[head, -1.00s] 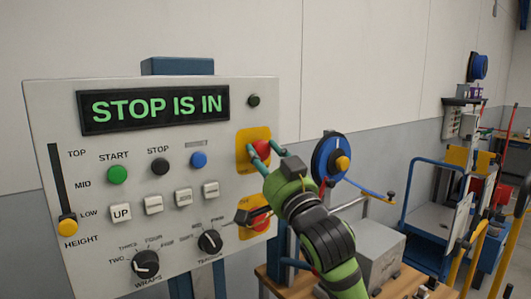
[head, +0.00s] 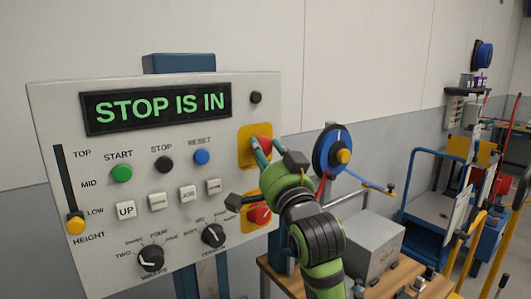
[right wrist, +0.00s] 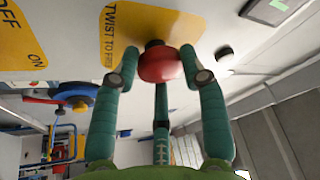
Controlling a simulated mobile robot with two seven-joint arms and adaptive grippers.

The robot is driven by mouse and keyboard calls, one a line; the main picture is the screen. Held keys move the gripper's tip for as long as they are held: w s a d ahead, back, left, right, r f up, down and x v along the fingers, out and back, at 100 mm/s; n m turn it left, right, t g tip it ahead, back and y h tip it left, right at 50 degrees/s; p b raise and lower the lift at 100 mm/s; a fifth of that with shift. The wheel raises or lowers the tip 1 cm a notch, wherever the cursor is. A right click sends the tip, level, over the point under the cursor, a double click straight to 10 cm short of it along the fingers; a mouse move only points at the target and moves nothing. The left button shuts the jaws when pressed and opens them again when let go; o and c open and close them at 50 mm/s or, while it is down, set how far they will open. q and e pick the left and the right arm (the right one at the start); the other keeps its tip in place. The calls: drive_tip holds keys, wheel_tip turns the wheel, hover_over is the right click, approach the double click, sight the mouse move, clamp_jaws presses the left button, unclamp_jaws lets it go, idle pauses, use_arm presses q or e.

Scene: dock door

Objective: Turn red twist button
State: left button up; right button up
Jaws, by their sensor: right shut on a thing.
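The red twist button (head: 264,146) sits on a yellow plate (head: 247,137) at the upper right of the control panel. In the right wrist view the red button (right wrist: 160,66) is a round mushroom head, with "TWIST TO" legible on its yellow plate (right wrist: 152,24). The panel display (head: 160,106) reads "STOP IS IN". My left gripper is not in view.
Below the button is a red rotary switch (head: 260,215) with a dark handle, close to my right wrist. The panel (head: 60,110) also carries buttons, knobs and a yellow height slider (head: 75,224). Right of my arm stand a blue wheel (head: 329,150) and a grey box (head: 372,247).

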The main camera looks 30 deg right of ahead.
drive_tip(key=o, duration=1.2)
drive_tip(key=shift+d+r, duration=0.1)
drive_tip(key=shift+r, duration=0.1)
drive_tip(key=shift+f, duration=0.1)
drive_tip(key=shift+f, duration=0.1)
